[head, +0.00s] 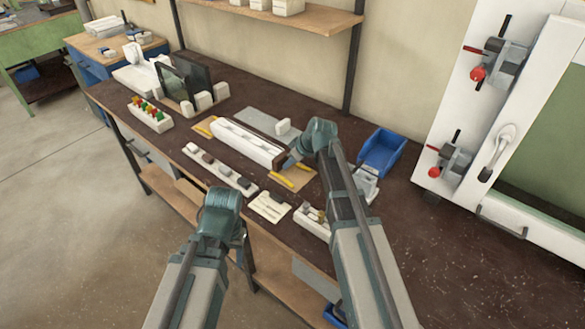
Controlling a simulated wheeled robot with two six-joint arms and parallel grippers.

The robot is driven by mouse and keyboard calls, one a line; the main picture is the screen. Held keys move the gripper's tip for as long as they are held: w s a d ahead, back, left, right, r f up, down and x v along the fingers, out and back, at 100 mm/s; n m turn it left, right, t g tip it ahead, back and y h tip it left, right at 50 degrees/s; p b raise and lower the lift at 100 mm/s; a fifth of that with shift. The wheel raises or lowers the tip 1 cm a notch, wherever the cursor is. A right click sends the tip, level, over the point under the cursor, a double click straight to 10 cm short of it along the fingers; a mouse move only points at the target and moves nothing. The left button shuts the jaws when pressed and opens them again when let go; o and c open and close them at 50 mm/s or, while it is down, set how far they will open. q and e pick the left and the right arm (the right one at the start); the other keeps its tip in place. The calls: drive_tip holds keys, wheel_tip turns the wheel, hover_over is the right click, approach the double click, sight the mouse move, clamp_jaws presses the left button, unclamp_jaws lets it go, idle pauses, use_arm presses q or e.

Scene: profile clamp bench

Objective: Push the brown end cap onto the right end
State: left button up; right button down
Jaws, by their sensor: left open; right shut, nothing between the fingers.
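A long white profile (240,140) lies in a holder on the dark bench, running from the back left towards the front right. A small dark brown patch at its right end (280,160) may be the brown end cap, but it is too small to tell. My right gripper (288,164) is shut and empty, with its tips close beside that end; contact cannot be made out. My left gripper (222,205) is open, low in front of the bench edge and away from the profile, its fingers mostly hidden by its own wrist.
A white rack (232,178) with several dark and pale pieces lies in front of the profile. Yellow strips (281,183) lie by its right end. A blue bin (381,150) stands to the right. A white clamp panel (460,110) stands further right.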

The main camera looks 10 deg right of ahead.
drive_tip(key=shift+s+d, duration=0.55)
drive_tip(key=shift+s, duration=0.15)
drive_tip(key=shift+r, duration=0.15)
wheel_tip(320, 180, up, 8)
drive_tip(key=p, duration=0.8)
drive_tip(key=s+a+f+g, duration=0.1)
drive_tip(key=s+a, duration=0.2)
drive_tip(key=s, duration=0.1)
drive_tip(key=s+a+f+g+h, duration=0.1)
drive_tip(key=s+a, duration=0.2)
drive_tip(key=s, duration=0.2)
drive_tip(key=s+a+m+g, duration=0.1)
drive_tip(key=s+a, duration=0.1)
drive_tip(key=s, duration=0.2)
drive_tip(key=shift+s+a+f+h, duration=0.15)
drive_tip(key=shift+a+f+h, duration=0.25)
drive_tip(key=s+a+m+g+h, duration=0.2)
drive_tip(key=s+h, duration=0.1)
drive_tip(key=s, duration=1)
drive_tip(key=shift+s+f+m+h, duration=0.3)
drive_tip(key=shift+s+m, duration=0.1)
